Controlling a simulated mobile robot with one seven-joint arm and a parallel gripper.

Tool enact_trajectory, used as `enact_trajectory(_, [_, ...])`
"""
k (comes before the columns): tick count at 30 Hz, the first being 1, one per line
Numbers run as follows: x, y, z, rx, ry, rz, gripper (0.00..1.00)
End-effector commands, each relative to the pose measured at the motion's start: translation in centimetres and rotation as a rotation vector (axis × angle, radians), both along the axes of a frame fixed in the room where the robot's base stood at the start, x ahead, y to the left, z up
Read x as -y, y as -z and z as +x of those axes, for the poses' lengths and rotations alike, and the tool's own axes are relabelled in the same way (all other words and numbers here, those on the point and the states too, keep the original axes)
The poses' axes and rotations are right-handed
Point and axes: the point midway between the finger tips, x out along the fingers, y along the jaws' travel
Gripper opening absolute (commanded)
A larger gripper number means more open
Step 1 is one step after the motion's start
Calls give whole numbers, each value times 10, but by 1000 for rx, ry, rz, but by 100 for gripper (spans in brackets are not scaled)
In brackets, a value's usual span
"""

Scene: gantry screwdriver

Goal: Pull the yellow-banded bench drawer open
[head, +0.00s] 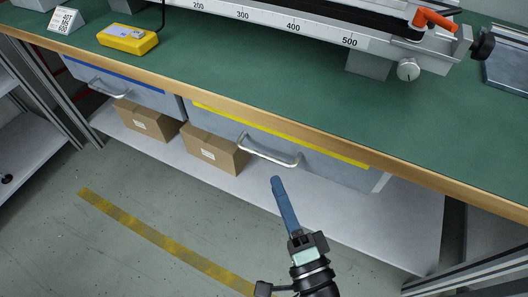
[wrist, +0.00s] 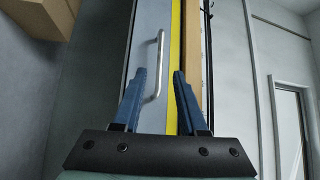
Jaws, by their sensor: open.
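The yellow-banded drawer (head: 325,164) is a grey drawer under the green bench top, with a yellow strip along its upper edge. It looks shut. Its silver bar handle (head: 270,157) sticks out from the front. My gripper (head: 277,180) is in front of and a little below the handle's right end, apart from it. In the wrist view the drawer front (wrist: 148,50) appears turned on its side, with the handle (wrist: 158,66) ahead between the lines of the blue fingers. My gripper (wrist: 158,75) is open there, with nothing between its fingers.
A blue-banded drawer (head: 125,84) with its own handle is at the left. Cardboard boxes (head: 215,150) stand on the lower shelf (head: 280,200). The bench's wooden edge (head: 400,175) runs above the drawers. The floor in front is clear, with a yellow tape line (head: 150,235).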

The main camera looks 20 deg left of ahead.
Motion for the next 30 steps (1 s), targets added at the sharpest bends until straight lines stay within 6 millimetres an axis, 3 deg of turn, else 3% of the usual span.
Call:
enact_trajectory(6, [-33,-6,34,4,-3,-1,42])
enact_trajectory(12, [-51,-10,53,2,-1,-1,42])
enact_trajectory(25, [-57,-11,60,-1,0,-1,42])
enact_trajectory(30, [-57,-11,60,-1,1,0,11])
